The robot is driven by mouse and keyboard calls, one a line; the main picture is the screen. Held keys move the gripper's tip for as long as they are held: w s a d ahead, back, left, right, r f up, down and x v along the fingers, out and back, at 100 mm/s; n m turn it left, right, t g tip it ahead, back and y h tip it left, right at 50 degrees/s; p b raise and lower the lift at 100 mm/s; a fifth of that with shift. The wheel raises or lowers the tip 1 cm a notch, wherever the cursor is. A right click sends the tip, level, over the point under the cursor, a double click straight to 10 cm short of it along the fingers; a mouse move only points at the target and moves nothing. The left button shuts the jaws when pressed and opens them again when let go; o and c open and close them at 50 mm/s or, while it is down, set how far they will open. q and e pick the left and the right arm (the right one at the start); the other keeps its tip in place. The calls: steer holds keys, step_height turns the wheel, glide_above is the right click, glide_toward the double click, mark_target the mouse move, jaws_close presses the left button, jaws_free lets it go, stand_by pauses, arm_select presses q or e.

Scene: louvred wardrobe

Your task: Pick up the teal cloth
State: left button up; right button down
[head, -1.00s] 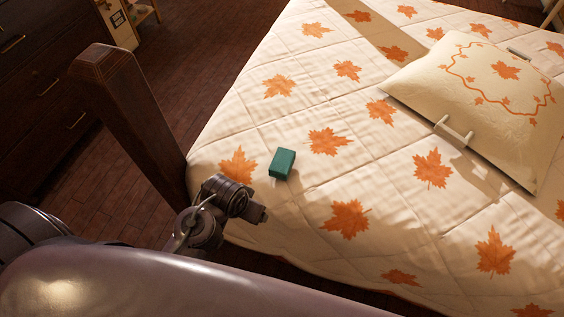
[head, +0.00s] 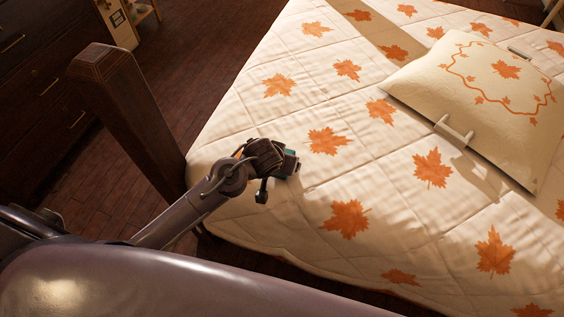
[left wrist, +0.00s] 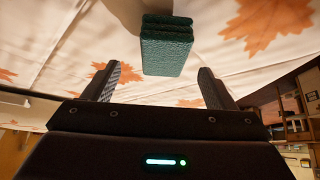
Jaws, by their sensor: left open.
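The teal cloth (left wrist: 166,48) is a small folded block lying on the bed's quilt. In the left wrist view it is ahead of my left gripper (left wrist: 155,85), roughly centred between the two open fingers and just beyond their tips. In the head view my left gripper (head: 284,166) is over the cloth's spot and hides most of it; only bits of teal (head: 291,153) show. The fingers do not appear to touch the cloth. My right gripper is not in view.
The bed (head: 340,100) has a cream quilt with orange maple leaves. A pillow (head: 480,90) with a pale handle-like piece (head: 454,131) lies at right. Dark drawers (head: 40,90) stand at far left.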

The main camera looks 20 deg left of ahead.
arm_select(q)
steer(key=x, duration=0.4)
steer(key=shift+w+a+f, duration=0.2)
steer(key=shift+w+a, duration=0.05)
steer(key=shift+w+f, duration=0.25)
steer(key=shift+f, duration=0.15)
steer(key=c, duration=1.1)
steer(key=shift+o, duration=0.2)
steer(key=shift+r, duration=0.15)
step_height(320, 180, up, 20)
steer(key=p, duration=0.2)
